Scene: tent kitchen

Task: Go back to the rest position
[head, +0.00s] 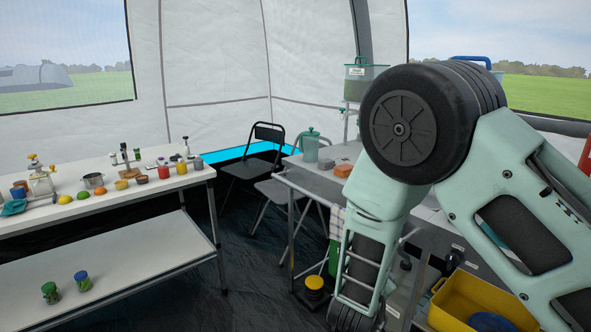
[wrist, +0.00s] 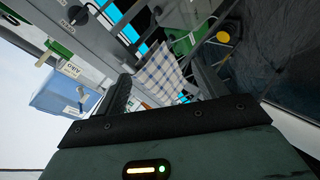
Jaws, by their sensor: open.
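My arm rises at the right of the head view and bends down in front of the grey kitchen unit (head: 322,180). My gripper's fingers lie below the lower edge of the head view or are hidden. In the wrist view my gripper (wrist: 160,85) shows two dark fingers spread apart, with nothing between them that it holds. Beyond the fingers are a checked cloth (wrist: 158,72) and the front of the unit, seen at a tilt.
A white table (head: 120,198) with fruit, jars and a pot stands at left; two jars (head: 82,281) sit on its lower shelf. Folding chairs (head: 255,160) stand behind. A yellow crate (head: 450,306) is at lower right. Dark floor (head: 240,280) lies open between table and unit.

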